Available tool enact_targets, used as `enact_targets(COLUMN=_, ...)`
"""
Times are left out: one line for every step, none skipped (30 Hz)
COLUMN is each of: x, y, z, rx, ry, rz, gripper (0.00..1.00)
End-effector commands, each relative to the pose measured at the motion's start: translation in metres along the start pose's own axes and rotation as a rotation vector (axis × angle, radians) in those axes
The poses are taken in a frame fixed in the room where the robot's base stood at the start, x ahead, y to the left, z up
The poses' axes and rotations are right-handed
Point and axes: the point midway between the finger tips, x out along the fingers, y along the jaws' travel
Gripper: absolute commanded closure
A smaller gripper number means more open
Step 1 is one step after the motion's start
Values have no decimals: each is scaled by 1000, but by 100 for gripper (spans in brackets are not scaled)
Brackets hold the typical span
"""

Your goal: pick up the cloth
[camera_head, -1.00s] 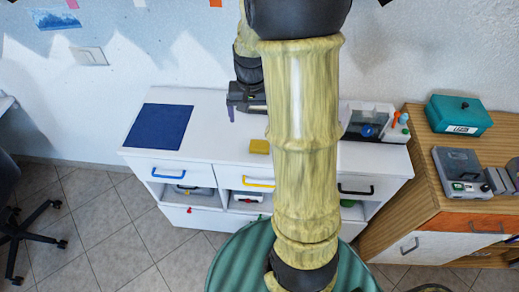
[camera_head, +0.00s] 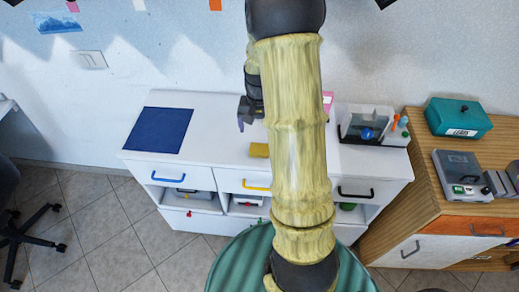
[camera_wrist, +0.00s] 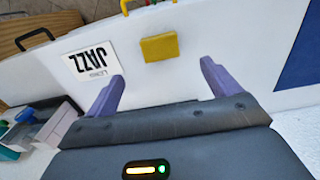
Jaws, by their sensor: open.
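A small yellow cloth (camera_head: 259,150) lies flat near the front edge of the white cabinet top (camera_head: 215,125). The wrist view also shows the cloth (camera_wrist: 160,47), just beyond the fingertips and roughly centred between them. My gripper (camera_wrist: 162,75) is open and empty, with its two purple fingers spread apart. In the head view my gripper (camera_head: 243,121) is behind the cloth, above the cabinet top, and partly hidden by my arm. How high it is above the surface is hard to tell.
A dark blue mat (camera_head: 158,130) covers the cabinet top's left side. A clear-fronted box (camera_head: 364,122) stands at its right. A wooden cabinet (camera_head: 425,165) with a teal box (camera_head: 459,115) is further right.

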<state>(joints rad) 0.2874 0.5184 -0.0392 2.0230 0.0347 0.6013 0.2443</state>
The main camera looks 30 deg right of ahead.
Motion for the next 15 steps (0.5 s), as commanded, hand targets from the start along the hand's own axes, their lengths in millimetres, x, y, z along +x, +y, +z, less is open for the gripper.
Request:
enact_targets(x=10, y=0, z=1, rx=0, ry=-5, rz=1, gripper=11)
enact_targets(x=15, y=0, z=1, rx=0, ry=-6, rz=2, gripper=11)
enact_targets(x=22, y=0, z=1, rx=0, ry=-5, rz=2, gripper=11)
enact_targets(x=27, y=0, z=1, rx=0, ry=-5, rz=2, gripper=11)
enact_targets(x=32, y=0, z=1, rx=0, ry=-5, rz=1, gripper=11)
enact_targets(x=39, y=0, z=1, rx=0, ry=-4, rz=1, gripper=11)
enact_targets(x=43, y=0, z=1, rx=0, ry=-3, rz=1, gripper=11)
enact_targets(x=46, y=0, z=0, rx=0, ry=-3, rz=1, gripper=11)
enact_targets(x=50, y=0, z=0, rx=0, ry=-2, rz=1, gripper=11)
enact_targets(x=52, y=0, z=0, rx=0, ry=-2, rz=1, gripper=11)
enact_targets(x=54, y=0, z=0, rx=0, ry=-1, rz=1, gripper=11)
enact_targets(x=55, y=0, z=0, rx=0, ry=0, rz=0, gripper=11)
enact_targets(x=55, y=0, z=0, rx=0, ry=0, rz=0, gripper=11)
enact_targets(x=55, y=0, z=0, rx=0, ry=1, rz=0, gripper=11)
enact_targets(x=55, y=0, z=0, rx=0, ry=1, rz=0, gripper=11)
